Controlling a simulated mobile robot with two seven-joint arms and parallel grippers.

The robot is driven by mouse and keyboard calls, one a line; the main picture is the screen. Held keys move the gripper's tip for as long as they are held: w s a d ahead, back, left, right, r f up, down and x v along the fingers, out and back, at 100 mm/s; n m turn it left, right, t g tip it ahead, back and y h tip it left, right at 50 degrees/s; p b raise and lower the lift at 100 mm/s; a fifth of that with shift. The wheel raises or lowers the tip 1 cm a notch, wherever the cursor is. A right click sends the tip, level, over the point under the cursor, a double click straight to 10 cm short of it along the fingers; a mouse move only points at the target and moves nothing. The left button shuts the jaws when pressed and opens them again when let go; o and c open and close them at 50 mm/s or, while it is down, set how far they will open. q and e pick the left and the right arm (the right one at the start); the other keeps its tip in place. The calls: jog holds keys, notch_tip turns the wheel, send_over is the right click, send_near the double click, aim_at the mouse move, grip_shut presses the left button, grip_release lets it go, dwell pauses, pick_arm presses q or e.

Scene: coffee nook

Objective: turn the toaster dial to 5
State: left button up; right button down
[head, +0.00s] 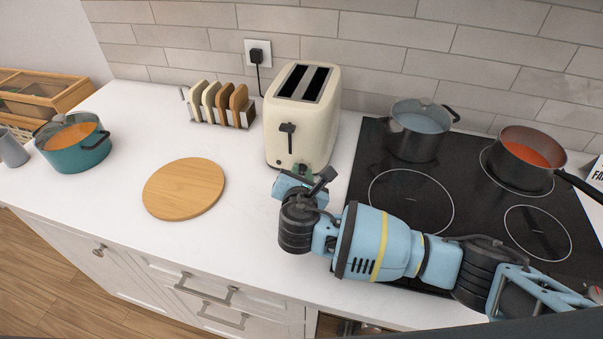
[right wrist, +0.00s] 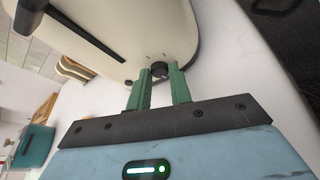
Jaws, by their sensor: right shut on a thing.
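The cream toaster (head: 300,120) stands on the white counter against the tiled wall, with two slots on top and a dark lever on its front. In the right wrist view the toaster (right wrist: 170,30) fills the upper part. Its dark round dial (right wrist: 160,69) sits low on the front, between the green fingertips. My right gripper (right wrist: 164,76) is shut on the dial. In the head view my right gripper (head: 303,172) is at the lower front of the toaster, and the wrist hides the dial there. The dial's setting is too small to read. My left gripper does not show.
A toast rack (head: 222,113) with several slices stands left of the toaster. A round wooden board (head: 184,188) lies in front left. A teal pot (head: 77,152) is further left. The black hob (head: 372,160) with a grey pot (head: 419,138) and a red-filled pan (head: 513,174) is on the right.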

jog(key=c, duration=1.3)
grip_release()
jog(key=shift+s, duration=0.1)
jog(key=shift+v, duration=3.8)
jog(key=shift+o, duration=0.2)
